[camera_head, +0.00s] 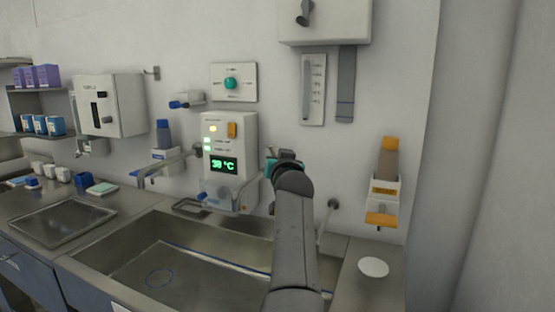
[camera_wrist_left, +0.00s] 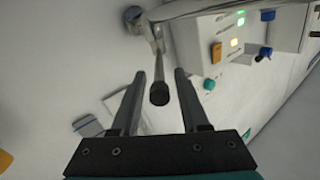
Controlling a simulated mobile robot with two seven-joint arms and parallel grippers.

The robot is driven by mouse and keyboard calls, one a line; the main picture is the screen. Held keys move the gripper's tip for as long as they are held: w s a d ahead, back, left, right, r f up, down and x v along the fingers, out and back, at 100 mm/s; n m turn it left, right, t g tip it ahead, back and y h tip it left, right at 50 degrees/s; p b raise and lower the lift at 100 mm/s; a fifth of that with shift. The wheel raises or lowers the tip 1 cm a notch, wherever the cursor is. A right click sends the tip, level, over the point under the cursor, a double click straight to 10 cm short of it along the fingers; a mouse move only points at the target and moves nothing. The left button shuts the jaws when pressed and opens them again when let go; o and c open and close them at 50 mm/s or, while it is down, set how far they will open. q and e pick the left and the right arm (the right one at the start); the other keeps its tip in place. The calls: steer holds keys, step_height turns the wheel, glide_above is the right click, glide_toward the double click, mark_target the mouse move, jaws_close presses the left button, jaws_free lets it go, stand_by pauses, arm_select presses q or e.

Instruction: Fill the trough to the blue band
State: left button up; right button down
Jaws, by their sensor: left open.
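The steel trough (camera_head: 150,250) lies below the wall, with a thin blue band (camera_head: 215,255) along its inner back wall and a blue ring (camera_head: 160,278) on its floor. I cannot tell whether water stands in it. My left gripper (camera_head: 272,166) is at the wall just right of the control box (camera_head: 240,130), largely hidden behind its own wrist. In the left wrist view, the open fingers (camera_wrist_left: 160,74) stand on either side of a thin metal lever with a black knob (camera_wrist_left: 159,94), which hangs from a pipe (camera_wrist_left: 190,8). I see no grip on it. My right gripper is not in view.
The control box display (camera_head: 223,164) reads 38 °C. An orange-topped dispenser (camera_head: 384,185) hangs at the right above a white disc (camera_head: 374,267). A tray (camera_head: 62,222) lies on the left counter. My arm crosses the trough's right part.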

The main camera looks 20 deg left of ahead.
arm_select(q)
step_height(320, 180, up, 19)
steer(key=p, duration=0.3)
stand_by(0.4)
